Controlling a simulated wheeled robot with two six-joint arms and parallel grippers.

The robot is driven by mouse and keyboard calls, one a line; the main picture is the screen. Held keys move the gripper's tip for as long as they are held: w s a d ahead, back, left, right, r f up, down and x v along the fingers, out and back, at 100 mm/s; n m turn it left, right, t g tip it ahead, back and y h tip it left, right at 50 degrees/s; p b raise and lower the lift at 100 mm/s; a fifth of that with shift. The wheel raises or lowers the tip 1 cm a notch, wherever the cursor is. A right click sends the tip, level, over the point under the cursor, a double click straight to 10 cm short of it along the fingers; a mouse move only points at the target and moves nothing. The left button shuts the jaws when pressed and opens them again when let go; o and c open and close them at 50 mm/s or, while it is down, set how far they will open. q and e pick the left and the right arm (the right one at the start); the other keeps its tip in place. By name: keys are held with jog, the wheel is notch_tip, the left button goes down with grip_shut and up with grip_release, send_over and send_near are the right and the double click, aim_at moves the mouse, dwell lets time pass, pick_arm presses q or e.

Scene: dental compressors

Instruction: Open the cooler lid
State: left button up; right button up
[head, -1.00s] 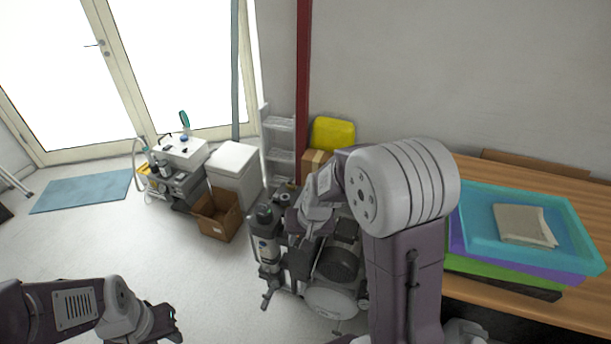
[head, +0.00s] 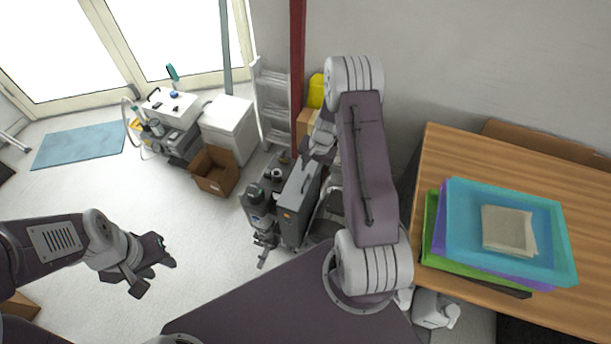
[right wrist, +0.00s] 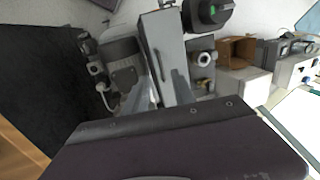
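The cooler (head: 228,128) is a white box with its white lid closed, standing on the floor by the glazed door in the head view. A white box that looks like it is partly seen in the right wrist view (right wrist: 250,86). My right gripper (head: 318,148) is to the right of the cooler and apart from it, above the grey equipment; its fingers are small and partly hidden in the head view. In the right wrist view its two fingers (right wrist: 162,88) look spread with nothing between them. My left gripper (head: 158,272) is open and empty above the floor at the lower left.
An open cardboard box (head: 215,170) stands before the cooler. A dental cart (head: 170,120) is at its left and a ladder (head: 272,100) at its right. Compressor equipment (head: 298,200) stands beneath my right arm. A wooden table (head: 450,160) holds stacked trays (head: 555,235).

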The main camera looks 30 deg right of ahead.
aim_at(305, 182)
jog(key=f, duration=0.3)
jog(key=w+f, duration=0.1)
jog(key=f, duration=0.5)
jog(key=shift+w+a+p, duration=0.4)
grip_shut()
dwell(0.7)
